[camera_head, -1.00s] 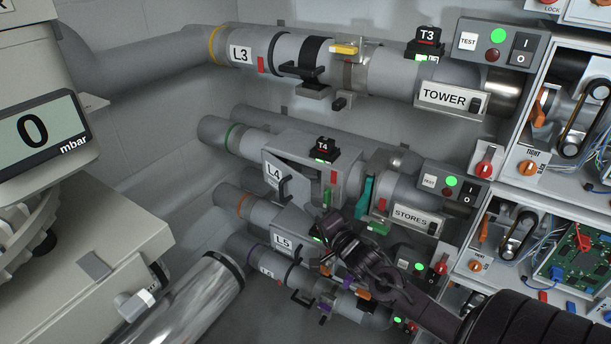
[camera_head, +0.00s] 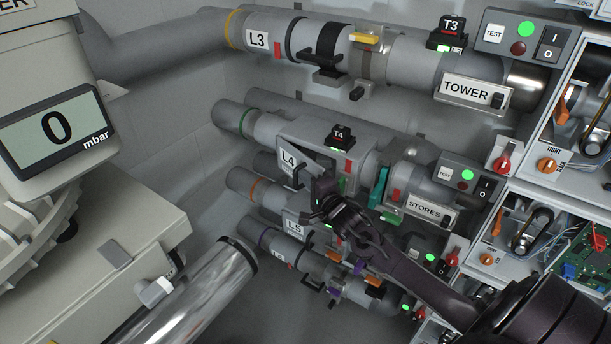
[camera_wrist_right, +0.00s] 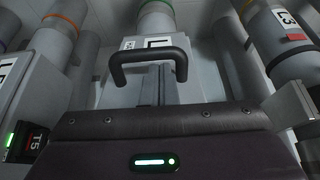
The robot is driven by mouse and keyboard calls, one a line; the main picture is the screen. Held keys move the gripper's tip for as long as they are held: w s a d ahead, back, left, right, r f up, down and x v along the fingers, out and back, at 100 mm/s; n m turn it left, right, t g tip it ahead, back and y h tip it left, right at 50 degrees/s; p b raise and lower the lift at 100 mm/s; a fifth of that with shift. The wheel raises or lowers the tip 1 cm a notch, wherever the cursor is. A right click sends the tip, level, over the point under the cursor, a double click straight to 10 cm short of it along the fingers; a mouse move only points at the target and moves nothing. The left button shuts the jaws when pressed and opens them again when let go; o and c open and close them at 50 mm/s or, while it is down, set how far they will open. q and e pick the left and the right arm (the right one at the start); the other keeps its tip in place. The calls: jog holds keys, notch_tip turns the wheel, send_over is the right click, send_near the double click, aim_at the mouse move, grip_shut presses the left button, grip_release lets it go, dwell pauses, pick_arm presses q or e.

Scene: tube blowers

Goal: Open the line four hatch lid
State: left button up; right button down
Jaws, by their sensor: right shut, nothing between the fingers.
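The line four hatch is a grey box on the green-ringed pipe, with a lid (camera_head: 283,166) labelled L4 and a black handle (camera_head: 298,176). A dark wedge beside the lid suggests it stands partly ajar. In the right wrist view the black handle (camera_wrist_right: 150,58) crosses the middle, over the line between the grey fingers. My right gripper (camera_head: 323,188) is shut and empty, just right of the handle and in front of the box. I cannot tell whether it touches the handle or lid. The T4 tag (camera_head: 340,136) sits on top of the box. My left gripper is not in view.
The L3 pipe (camera_head: 410,65) runs above, and the L5 box (camera_head: 296,228) sits close below. A teal lever (camera_head: 378,187) and the STORES plate (camera_head: 424,210) are to the right. A gauge reading 0 (camera_head: 52,126) and a shiny cylinder (camera_head: 200,300) stand at left.

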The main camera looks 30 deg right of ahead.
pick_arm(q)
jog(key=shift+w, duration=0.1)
pick_arm(e)
jog(key=shift+w, duration=0.3)
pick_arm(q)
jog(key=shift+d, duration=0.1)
pick_arm(e)
jog(key=shift+a, duration=0.15)
